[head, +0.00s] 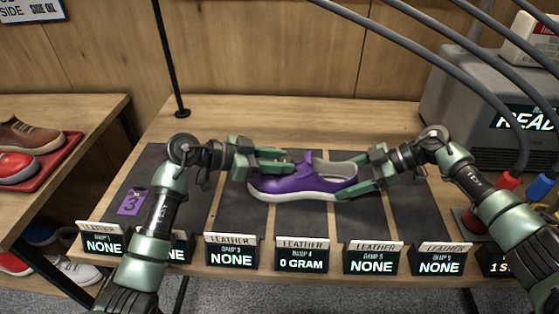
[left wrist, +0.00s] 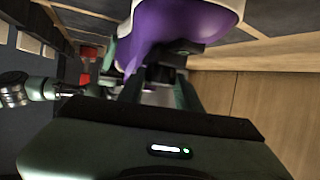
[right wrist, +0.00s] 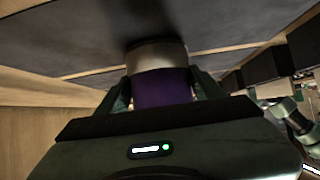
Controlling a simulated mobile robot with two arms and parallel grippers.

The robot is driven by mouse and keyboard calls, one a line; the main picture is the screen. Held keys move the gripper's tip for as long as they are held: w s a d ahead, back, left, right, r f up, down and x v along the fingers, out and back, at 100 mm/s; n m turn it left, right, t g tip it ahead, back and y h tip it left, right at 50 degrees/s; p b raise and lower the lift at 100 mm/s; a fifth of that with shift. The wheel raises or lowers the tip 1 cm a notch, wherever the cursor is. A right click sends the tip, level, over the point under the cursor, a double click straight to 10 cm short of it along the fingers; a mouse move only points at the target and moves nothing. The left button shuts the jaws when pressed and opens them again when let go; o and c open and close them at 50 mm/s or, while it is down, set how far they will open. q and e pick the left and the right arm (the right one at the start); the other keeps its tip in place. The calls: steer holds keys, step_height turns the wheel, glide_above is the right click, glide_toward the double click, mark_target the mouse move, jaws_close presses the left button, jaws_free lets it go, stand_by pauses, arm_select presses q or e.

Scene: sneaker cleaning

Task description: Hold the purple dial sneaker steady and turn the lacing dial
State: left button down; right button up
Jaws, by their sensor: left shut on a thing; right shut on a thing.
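The purple dial sneaker (head: 300,180) has a white sole and sits on a dark mat, toe to the left and heel to the right. My right gripper (head: 365,172) is shut around its heel end; the right wrist view shows the purple heel (right wrist: 162,88) between the fingers. My left gripper (head: 286,161) reaches in from the left over the front upper and is shut on a small dark part there. This looks like the lacing dial (left wrist: 184,47), seen in the left wrist view against the purple upper. The fingers mostly hide it in the head view.
Several display signs (head: 302,257) line the table's front edge. A purple card (head: 131,202) lies on the left mat. A grey machine (head: 465,110) with hoses stands at the right. A side shelf (head: 70,110) at the left holds other shoes. A black pole (head: 166,60) rises behind.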

arm_select(q)
steer(key=m+g, duration=0.2)
steer(key=m+g+h, duration=0.1)
steer(key=g, duration=0.1)
steer(key=shift+w+m, duration=0.25)
steer(key=shift+m, duration=0.15)
steer(key=shift+f+m+g, duration=0.1)
steer(key=shift+m+g, duration=1.4)
steer(key=shift+g, duration=0.7)
steer(key=c, duration=1)
jaws_free()
steer(key=shift+w, duration=0.1)
steer(key=shift+o, duration=0.2)
steer(key=v, duration=0.7)
steer(key=shift+a+r, duration=0.2)
steer(key=shift+r, duration=0.05)
